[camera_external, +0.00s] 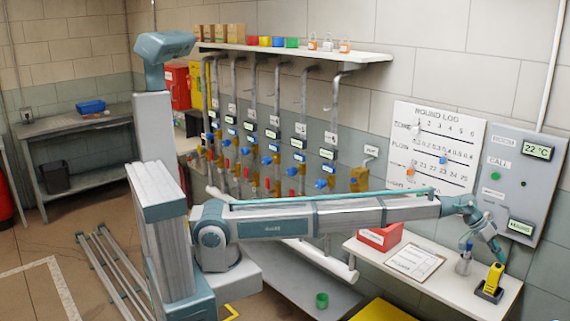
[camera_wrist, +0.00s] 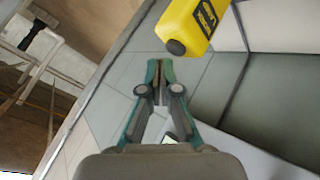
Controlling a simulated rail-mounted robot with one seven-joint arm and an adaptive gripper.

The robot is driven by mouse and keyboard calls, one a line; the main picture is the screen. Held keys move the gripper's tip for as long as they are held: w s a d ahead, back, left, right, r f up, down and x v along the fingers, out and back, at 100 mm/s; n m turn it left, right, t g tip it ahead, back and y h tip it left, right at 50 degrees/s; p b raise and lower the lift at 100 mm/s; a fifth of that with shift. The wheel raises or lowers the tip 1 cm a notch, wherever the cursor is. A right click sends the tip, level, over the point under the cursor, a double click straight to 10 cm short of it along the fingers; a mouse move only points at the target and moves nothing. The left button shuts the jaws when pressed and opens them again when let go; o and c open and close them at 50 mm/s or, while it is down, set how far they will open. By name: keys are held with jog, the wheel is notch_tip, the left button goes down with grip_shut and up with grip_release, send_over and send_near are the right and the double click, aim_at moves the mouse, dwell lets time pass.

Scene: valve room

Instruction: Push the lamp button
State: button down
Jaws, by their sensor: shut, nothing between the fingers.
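My gripper (camera_external: 500,258) is shut and empty, low over the right end of the white shelf, close to a yellow handheld device (camera_external: 495,277) in a dark stand. In the wrist view my shut fingers (camera_wrist: 161,64) point toward the top, with the yellow device (camera_wrist: 196,22) just beyond them to the right. A dark round knob (camera_wrist: 176,47) on its near end lies close to my fingertips; I cannot tell whether they touch. No lettering that names a lamp button is readable.
A grey wall panel (camera_external: 517,210) carries a green round button (camera_external: 495,161) under "CALL" and two displays. The white shelf (camera_external: 452,288) holds a small bottle (camera_external: 464,263), a clipboard (camera_external: 415,261) and a red box (camera_external: 380,238). Valve pipes line the wall behind my arm.

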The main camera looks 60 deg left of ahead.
aim_at(497, 264)
jog(key=shift+r+p, duration=0.8)
jog(key=shift+r, duration=2.2)
